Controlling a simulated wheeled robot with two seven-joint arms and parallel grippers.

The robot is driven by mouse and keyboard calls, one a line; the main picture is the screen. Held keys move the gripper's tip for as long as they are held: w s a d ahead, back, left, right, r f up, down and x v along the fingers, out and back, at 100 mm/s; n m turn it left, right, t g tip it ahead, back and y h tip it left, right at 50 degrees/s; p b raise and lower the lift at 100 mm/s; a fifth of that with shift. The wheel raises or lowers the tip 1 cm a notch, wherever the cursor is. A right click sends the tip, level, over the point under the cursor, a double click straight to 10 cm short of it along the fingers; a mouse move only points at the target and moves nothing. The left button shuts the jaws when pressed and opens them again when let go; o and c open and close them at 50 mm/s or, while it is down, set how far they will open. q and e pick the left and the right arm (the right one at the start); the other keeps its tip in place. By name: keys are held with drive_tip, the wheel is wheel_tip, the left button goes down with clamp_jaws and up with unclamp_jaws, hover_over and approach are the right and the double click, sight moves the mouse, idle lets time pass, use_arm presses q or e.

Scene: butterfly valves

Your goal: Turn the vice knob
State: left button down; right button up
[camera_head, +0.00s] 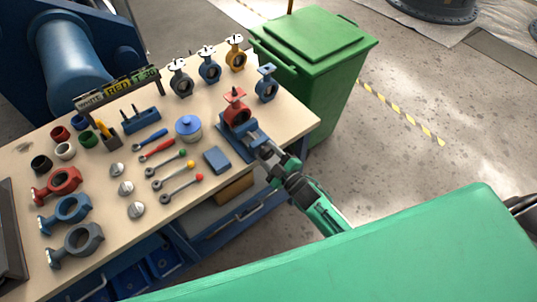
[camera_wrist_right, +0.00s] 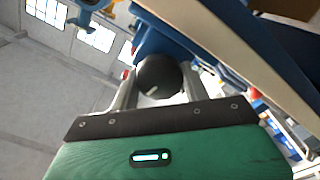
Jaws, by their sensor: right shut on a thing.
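A blue vice (camera_head: 250,135) stands at the front right edge of the workbench, with a red butterfly valve (camera_head: 236,109) upright in it. The vice knob (camera_wrist_right: 158,77) is a dark round ball between the two grey fingers in the right wrist view. My right gripper (camera_head: 268,154) reaches the vice from the lower right and is shut on the knob. In the head view the gripper hides most of the knob. My left gripper is not in view.
The workbench (camera_head: 100,180) holds several valves, wrenches, valve discs and coloured rings. A green bin (camera_head: 325,70) stands behind the bench. Grey floor is open to the right.

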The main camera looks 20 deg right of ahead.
drive_tip(key=shift+f, duration=0.15)
idle(0.4)
drive_tip(key=o, duration=1)
drive_tip(key=shift+b+v, duration=1.5)
drive_tip(key=shift+v, duration=5.5)
drive_tip(key=shift+w, duration=0.1)
